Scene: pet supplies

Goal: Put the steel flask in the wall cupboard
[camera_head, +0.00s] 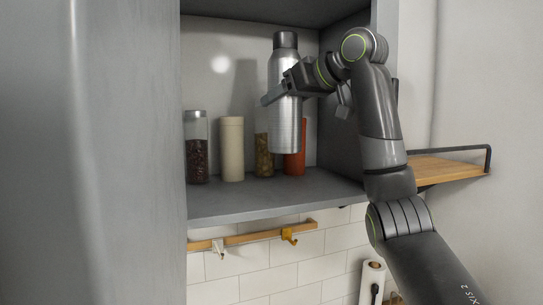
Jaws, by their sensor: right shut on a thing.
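The steel flask (286,126) is a brushed silver bottle with a dark cap. It is upright in the camera_head view, in front of the open wall cupboard (250,205). My right gripper (277,92) is shut on its upper body, reaching from the right. The flask's base appears above the cupboard's shelf floor in the picture; I cannot tell how far inside the opening it is. My left gripper is not in view.
On the cupboard floor stand a jar of dark beans (197,160), a cream canister (232,150), a glass jar (264,158) and an orange-red container (297,160), the last two partly behind the flask. A grey panel (110,150) fills the left. A wooden shelf (445,168) is at right.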

